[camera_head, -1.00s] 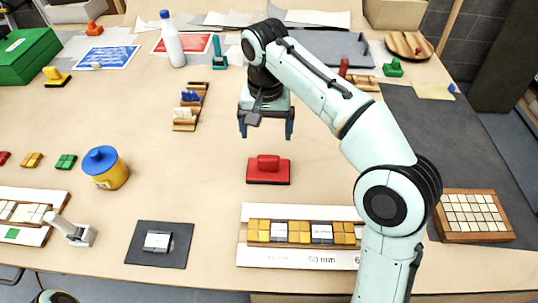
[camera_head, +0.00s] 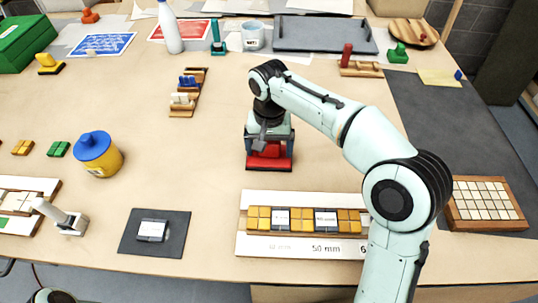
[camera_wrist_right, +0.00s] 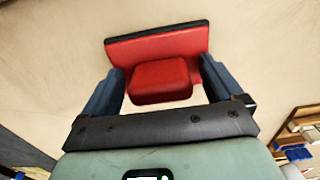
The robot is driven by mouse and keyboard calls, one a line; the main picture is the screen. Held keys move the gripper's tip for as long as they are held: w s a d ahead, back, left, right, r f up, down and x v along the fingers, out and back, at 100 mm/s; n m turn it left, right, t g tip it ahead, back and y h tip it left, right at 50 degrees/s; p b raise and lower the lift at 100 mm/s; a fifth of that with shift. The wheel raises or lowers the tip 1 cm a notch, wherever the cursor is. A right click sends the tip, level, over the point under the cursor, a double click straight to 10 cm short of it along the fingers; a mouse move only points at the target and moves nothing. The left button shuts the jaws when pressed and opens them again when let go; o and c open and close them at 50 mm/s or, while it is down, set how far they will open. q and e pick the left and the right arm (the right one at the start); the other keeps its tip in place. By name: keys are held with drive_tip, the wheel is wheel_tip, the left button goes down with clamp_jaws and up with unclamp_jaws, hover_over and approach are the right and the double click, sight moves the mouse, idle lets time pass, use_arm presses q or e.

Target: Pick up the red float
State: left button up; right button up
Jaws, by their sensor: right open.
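The red float (camera_head: 268,163) lies on the table with its flat plate down and its raised block handle up. My right gripper (camera_head: 269,150) is right over it, pointing down. In the right wrist view the red float (camera_wrist_right: 160,45) shows its dark-edged plate, and its handle (camera_wrist_right: 160,80) stands between the two open fingers of my right gripper (camera_wrist_right: 160,82). Small gaps seem to show beside the handle. The gripper's palm hides part of the float in the head view.
A mosaic strip with yellow and white tiles (camera_head: 258,246) lies just in front of the float. A yellow pot with a blue lid (camera_head: 106,160) stands to the left. A small rack (camera_head: 186,93) is behind left. The table around the float is clear.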

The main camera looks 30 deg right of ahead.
drive_tip(key=c, duration=1.2)
drive_tip(key=shift+r, duration=0.1)
wheel_tip(320, 180, up, 20)
drive_tip(key=p, duration=0.7)
drive_tip(key=o, duration=0.5)
drive_tip(key=shift+c, duration=1.2)
